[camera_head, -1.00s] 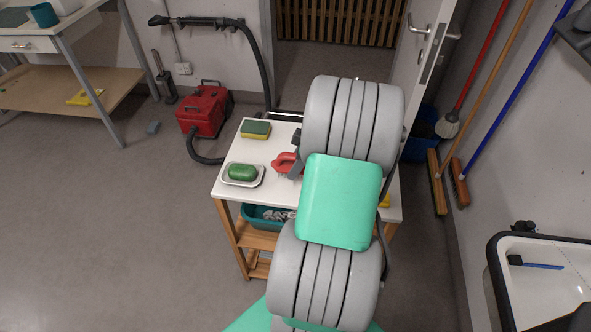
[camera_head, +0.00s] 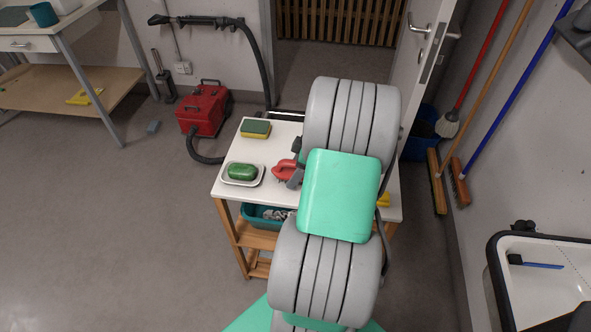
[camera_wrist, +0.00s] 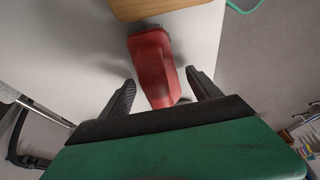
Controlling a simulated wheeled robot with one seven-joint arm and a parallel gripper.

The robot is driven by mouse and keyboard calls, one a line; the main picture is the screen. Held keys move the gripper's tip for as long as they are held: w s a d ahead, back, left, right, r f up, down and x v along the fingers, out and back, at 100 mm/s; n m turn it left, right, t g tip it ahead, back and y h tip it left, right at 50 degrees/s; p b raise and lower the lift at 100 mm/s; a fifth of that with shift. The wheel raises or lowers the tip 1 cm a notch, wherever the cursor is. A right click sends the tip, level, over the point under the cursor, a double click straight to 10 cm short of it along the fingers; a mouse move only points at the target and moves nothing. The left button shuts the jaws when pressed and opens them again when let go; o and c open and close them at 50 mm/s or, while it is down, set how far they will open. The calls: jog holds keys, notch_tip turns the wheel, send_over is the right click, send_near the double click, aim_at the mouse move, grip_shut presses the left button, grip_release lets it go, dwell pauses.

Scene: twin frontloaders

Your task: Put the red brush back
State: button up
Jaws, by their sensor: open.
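The red brush (camera_head: 284,171) lies on the white top of the small wooden trolley (camera_head: 226,188), partly hidden by my arm in the head view. In the wrist view the brush (camera_wrist: 153,62) lies lengthwise, its near end reaching between my fingers. My gripper (camera_wrist: 160,80) is open, with one finger on each side of that near end. A gap shows on both sides. Bristles cannot be made out. In the head view my gripper is mostly hidden behind my arm.
A green soap in a white dish (camera_head: 229,181) and a green-yellow sponge (camera_head: 255,129) stand on the trolley's left side. A tan wooden piece (camera_wrist: 150,8) lies just beyond the brush. A teal bin (camera_head: 258,222) sits below. A sink (camera_head: 497,270) is at right.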

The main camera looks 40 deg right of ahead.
jog(key=v, duration=1.1)
jog(key=shift+r, duration=0.25)
jog(key=shift+s+r, duration=0.1)
jog(key=shift+r, duration=0.3)
jog(key=w+a+r+m+g+h, duration=0.1)
jog(key=w+a+m, duration=0.1)
jog(key=a, duration=0.9)
jog(key=w+a+r+m+h, duration=0.1)
jog(key=a+r+m, duration=0.1)
jog(key=a, duration=1)
jog(key=s+a+f+m, duration=0.2)
jog(key=s+a+m, duration=0.1)
jog(key=s+a, duration=0.2)
jog(key=shift+s+a+h, duration=0.4)
jog(key=shift+a, duration=0.8)
jog(key=shift+t, duration=0.3)
jog(key=r+p, duration=0.3)
jog(key=r, duration=0.1)
jog(key=shift+w+r+p, duration=0.2)
jog(key=shift+w+p, duration=0.05)
jog(key=shift+p, duration=0.15)
